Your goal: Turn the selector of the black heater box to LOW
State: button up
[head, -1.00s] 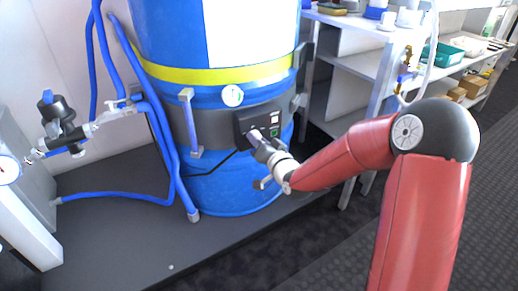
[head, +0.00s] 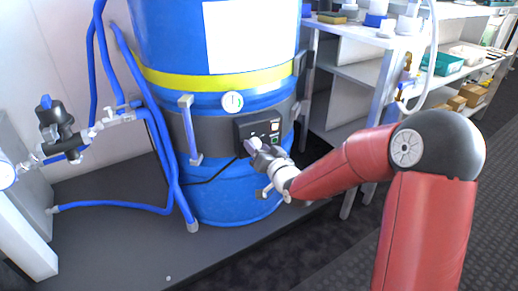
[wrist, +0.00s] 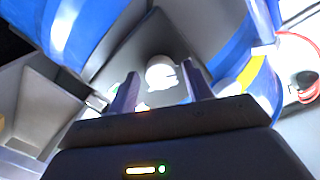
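The black heater box (head: 243,131) is strapped to the front of the blue drum. Its face carries small light and green squares at the right. A round white knob, seemingly the selector (wrist: 160,72), lies ahead of my gripper in the wrist view; its pointer and the LOW mark are not readable.
The blue drum (head: 230,195) has a round gauge (head: 231,103) above the box and a metal handle (head: 190,130) to the left. Blue hoses (head: 160,140) run farther left. A shelf unit (head: 345,70) stands at the right, behind my arm.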

jog(key=shift+o, duration=0.2)
jog(key=shift+s, duration=0.1)
jog(key=v, duration=0.7)
jog(key=shift+s+d, duration=0.15)
jog(key=shift+s, duration=0.1)
jog(key=shift+r+p, duration=0.1)
jog(key=shift+p, duration=0.2)
jog(key=s+d+r+g+h+p, duration=0.4)
jog(key=s+d+r+h, duration=0.4)
jog(key=s+d, duration=0.15)
jog(key=s+d+r+g+p, duration=0.1)
jog(key=s+d+r+g, duration=0.1)
jog(key=s, duration=0.7)
jog(key=s+d+r+g+p, duration=0.2)
jog(key=s+g, duration=0.1)
jog(key=s, duration=0.6)
jog(key=shift+s+d+r+h, duration=0.2)
jog(key=shift+s+r+h, duration=0.1)
jog(key=shift+s+r, duration=0.05)
